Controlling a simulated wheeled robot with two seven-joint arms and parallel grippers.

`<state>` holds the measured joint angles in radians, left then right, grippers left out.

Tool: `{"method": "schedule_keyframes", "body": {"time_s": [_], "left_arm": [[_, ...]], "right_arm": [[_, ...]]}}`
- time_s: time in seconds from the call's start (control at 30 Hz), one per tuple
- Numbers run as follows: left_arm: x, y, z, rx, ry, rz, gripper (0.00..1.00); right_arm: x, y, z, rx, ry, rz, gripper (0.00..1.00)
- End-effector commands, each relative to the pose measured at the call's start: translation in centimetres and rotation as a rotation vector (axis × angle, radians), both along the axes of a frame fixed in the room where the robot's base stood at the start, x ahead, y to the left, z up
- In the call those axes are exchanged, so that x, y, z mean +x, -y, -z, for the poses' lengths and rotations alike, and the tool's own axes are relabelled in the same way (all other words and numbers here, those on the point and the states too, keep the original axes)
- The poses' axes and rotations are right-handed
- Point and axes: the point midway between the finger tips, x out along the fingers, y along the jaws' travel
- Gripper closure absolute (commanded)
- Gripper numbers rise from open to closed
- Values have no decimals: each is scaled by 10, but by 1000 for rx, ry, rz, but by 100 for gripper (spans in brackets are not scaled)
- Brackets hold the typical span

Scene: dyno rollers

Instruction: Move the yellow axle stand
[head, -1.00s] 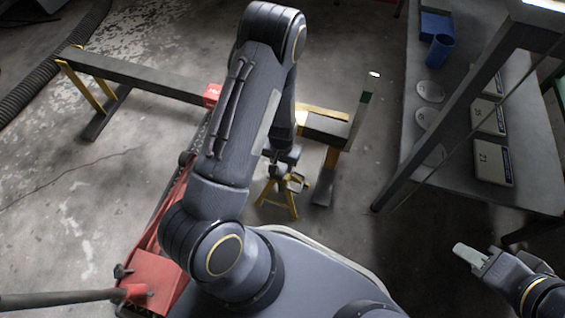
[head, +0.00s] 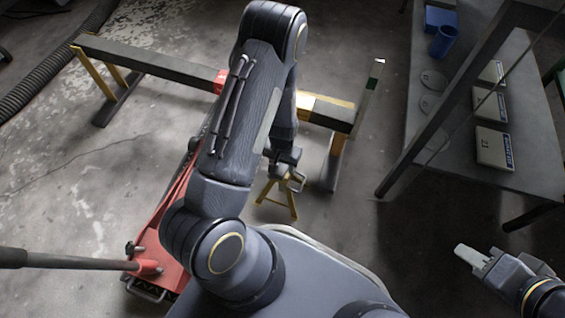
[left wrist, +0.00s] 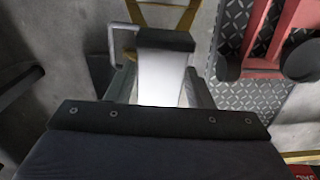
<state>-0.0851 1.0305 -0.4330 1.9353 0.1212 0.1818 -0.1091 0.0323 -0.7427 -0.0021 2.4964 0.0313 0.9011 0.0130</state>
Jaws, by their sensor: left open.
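The yellow axle stand (head: 276,197) stands below my left gripper in the head view; my arm hides part of it. My left gripper (head: 284,160) is open at the stand's top. In the left wrist view its fingers (left wrist: 160,85) lie on either side of a pale upright piece with a dark cap (left wrist: 165,40). The stand's yellow frame (left wrist: 160,14) shows beyond, and a grey handle loop is at the left finger. Whether the fingers touch the stand is unclear. My right gripper (head: 472,257) is away at the lower right; its finger gap is not clear.
A red floor jack (head: 152,262) with a long handle lies left of my arm. A dark beam (head: 150,62) on yellow legs crosses behind. A workbench (head: 455,125) with boxes (head: 494,148) and a blue cup (head: 442,41) stands at right. Bare floor lies between stand and bench.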

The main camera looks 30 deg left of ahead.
Motion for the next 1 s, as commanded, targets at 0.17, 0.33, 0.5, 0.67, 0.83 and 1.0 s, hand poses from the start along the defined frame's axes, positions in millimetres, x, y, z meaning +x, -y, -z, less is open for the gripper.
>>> {"method": "schedule_keyframes", "body": {"time_s": [0.17, 0.33, 0.5, 0.67, 0.83, 1.0], "left_arm": [[2, 0, 0, 1, 6, 0, 35], [3, 0, -1, 1, 9, 0, 35], [4, 0, -13, 2, 12, 0, 35], [4, 0, -42, 2, 12, 1, 35], [3, 0, -68, 1, 9, 1, 35], [3, 0, -78, 1, 8, 0, 35]], "right_arm": [[0, 0, 0, 0, 0, 0, 66], [0, 0, 0, 0, 0, 0, 66], [0, 0, -7, 0, 0, 0, 66], [0, 0, -22, 0, 0, 0, 66], [0, 0, -34, 0, 0, 0, 66], [0, 0, -38, 0, 0, 0, 66]]}}
